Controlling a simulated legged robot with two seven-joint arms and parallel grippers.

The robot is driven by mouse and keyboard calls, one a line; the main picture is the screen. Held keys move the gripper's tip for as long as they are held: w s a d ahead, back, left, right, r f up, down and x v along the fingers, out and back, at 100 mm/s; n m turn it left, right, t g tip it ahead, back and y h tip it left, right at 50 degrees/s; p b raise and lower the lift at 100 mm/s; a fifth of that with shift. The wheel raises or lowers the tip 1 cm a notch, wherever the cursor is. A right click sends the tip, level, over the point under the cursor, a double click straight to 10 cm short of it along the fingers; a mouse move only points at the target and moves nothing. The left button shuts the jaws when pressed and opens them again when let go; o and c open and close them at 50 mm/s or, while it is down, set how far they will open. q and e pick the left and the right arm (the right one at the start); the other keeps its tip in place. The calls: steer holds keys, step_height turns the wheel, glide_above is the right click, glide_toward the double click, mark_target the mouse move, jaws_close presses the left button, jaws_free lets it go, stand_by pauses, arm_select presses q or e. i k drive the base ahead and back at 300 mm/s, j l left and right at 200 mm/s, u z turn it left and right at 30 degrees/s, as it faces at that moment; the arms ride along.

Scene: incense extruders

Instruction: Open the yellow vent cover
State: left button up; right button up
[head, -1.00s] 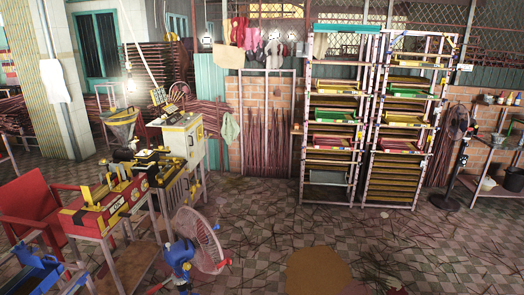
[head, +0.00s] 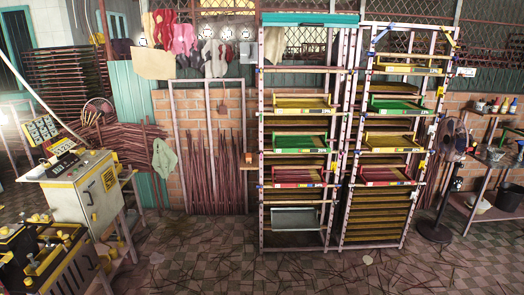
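I cannot make out a yellow vent cover for certain. A cream control cabinet (head: 88,196) with yellow edging stands at the left, with a tilted panel of buttons (head: 64,160) on top. Its side carries a small yellow and black label (head: 109,181) and a dark handle or latch. In front of it, at the lower left corner, is a dark machine with yellow parts (head: 48,262), cut off by the frame edge. Neither of my grippers shows in the head view.
Two tall racks (head: 262,180) with yellow, green and red trays stand against the brick wall. A standing fan (head: 440,185) and a shelf table (head: 490,185) are at the right. Incense sticks lean on the wall. The tiled floor (head: 230,265) in front is mostly open, with scattered sticks.

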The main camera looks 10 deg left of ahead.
mark_target(109, 182)
steer(key=i+u, duration=0.3)
steer(key=i, duration=0.15)
steer(key=i+u, duration=0.35)
steer(key=i+l+u, duration=0.3)
steer(key=i, duration=0.15)
steer(key=i+l+u, duration=0.15)
steer(key=i+u, duration=0.2)
steer(key=i+l+u, duration=0.1)
steer(key=i+u, duration=0.2)
steer(key=i, duration=0.2)
steer(key=i+l+u, duration=0.3)
steer(key=i, duration=0.2)
steer(key=i+l, duration=0.1)
steer(key=i, duration=0.35)
steer(key=i+l+u, duration=0.1)
steer(key=i, duration=0.35)
steer(key=i+l+u, duration=0.1)
steer(key=i, duration=0.35)
steer(key=i+l, duration=0.2)
steer(key=i, duration=0.25)
